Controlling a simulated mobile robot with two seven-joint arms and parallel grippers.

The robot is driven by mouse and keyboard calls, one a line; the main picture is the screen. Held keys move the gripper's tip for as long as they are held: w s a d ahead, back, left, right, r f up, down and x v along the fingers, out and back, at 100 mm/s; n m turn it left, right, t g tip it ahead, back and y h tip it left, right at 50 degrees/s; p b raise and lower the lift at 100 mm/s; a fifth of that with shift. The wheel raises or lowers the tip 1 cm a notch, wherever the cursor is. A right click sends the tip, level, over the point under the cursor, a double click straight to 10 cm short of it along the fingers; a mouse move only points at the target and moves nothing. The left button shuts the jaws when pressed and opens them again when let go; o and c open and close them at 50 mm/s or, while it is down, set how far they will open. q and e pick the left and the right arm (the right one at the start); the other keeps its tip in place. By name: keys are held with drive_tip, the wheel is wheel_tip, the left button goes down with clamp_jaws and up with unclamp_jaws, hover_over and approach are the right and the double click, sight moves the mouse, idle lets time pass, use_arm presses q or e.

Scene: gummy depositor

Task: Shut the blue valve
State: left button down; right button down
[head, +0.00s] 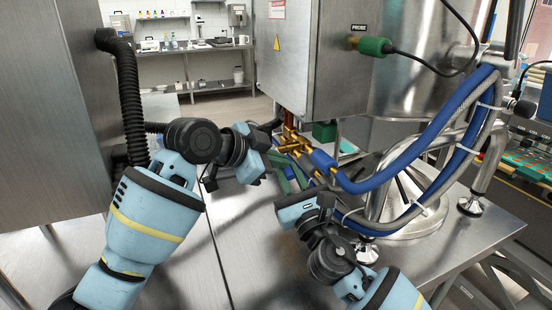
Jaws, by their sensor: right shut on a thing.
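Brass valve fittings (291,141) hang below the steel cabinet in the middle of the head view. Blue parts of the blue valve (322,160) show at their right, where a blue hose runs off. My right gripper (288,172) reaches up from below, just under the fittings. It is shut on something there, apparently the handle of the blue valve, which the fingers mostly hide. My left gripper (272,140) is just left of the brass fittings. Its fingertips are dark and small, and I cannot tell how far apart they are.
A steel cabinet (305,65) with a green PROBE plug (373,46) stands above the valves. Blue and grey hoses (420,150) loop to the right, over a steel stand. The steel table (240,270) is bare at front middle. A black corrugated hose (130,100) hangs at left.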

use_arm(q)
drive_tip(key=shift+w+a+f, duration=0.1)
drive_tip(key=shift+f, duration=0.6)
use_arm(e)
drive_tip(key=shift+s+a, duration=0.15)
drive_tip(key=c, duration=1.6)
unclamp_jaws()
drive_tip(key=o, duration=0.3)
use_arm(q)
drive_tip(key=shift+r, duration=0.15)
use_arm(e)
drive_tip(key=shift+s+d+f, duration=0.15)
drive_tip(key=shift+d, duration=0.1)
use_arm(q)
drive_tip(key=shift+r, duration=0.1)
use_arm(e)
drive_tip(key=v, duration=1.1)
drive_tip(key=shift+s, duration=0.2)
